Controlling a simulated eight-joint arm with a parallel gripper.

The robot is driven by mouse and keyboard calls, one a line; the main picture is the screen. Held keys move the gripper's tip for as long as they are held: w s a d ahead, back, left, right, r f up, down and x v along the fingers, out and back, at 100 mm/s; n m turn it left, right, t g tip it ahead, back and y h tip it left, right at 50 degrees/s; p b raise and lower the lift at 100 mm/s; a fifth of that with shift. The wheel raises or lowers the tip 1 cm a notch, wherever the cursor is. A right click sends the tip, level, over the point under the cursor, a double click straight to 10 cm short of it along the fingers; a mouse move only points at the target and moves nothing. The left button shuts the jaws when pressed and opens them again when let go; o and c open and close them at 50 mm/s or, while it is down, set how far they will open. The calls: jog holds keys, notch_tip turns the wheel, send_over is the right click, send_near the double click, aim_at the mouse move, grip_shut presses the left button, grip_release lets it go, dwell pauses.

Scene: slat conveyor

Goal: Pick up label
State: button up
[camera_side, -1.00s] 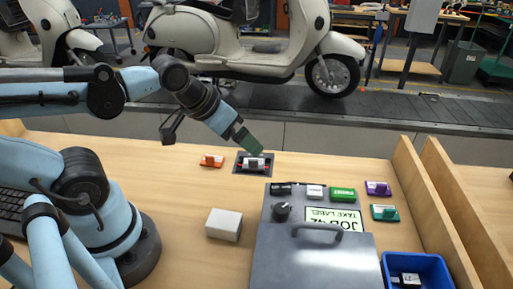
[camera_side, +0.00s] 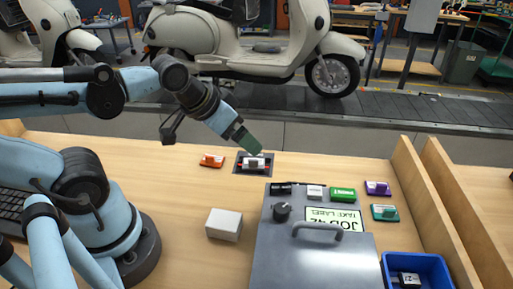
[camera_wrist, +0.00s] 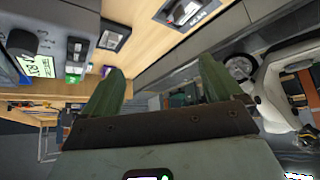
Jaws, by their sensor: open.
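My gripper (camera_side: 246,141) has green fingers and hangs just above a dark square plate (camera_side: 240,168) holding a small white and black piece (camera_side: 254,163) with red at its sides. In the wrist view my gripper (camera_wrist: 158,85) is open, with nothing between its fingers. A grey machine (camera_side: 300,262) has a lit screen (camera_side: 334,217) reading "JOB 42 TAKE LABEL" upside down. Small black (camera_side: 281,188), white (camera_side: 315,191) and green (camera_side: 342,194) pieces sit along its far edge. I cannot tell which piece, if any, is the label.
An orange piece (camera_side: 212,160) lies left of the plate. A white box (camera_side: 224,224) stands nearer. Purple (camera_side: 378,188) and teal (camera_side: 384,213) pieces lie right of the machine. A blue bin (camera_side: 433,263) holds a piece marked "27". Wooden rails (camera_side: 434,205) bound the right; the conveyor (camera_side: 400,113) runs behind.

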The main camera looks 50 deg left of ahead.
jog(key=c, duration=1)
jog(key=w+d+m+g, duration=0.4)
jog(key=w+d+m, duration=0.1)
jog(key=m, duration=0.9)
jog(key=w+d+m+g, duration=0.3)
jog(key=w+d+m, duration=0.15)
jog(key=m, duration=0.85)
jog(key=shift+s+d+f, duration=0.1)
jog(key=shift+d+f, duration=0.1)
jog(key=shift+f, duration=2.85)
jog(key=shift+s+d+f, duration=0.1)
jog(key=shift+d+f, duration=0.05)
jog(key=shift+f, duration=2.9)
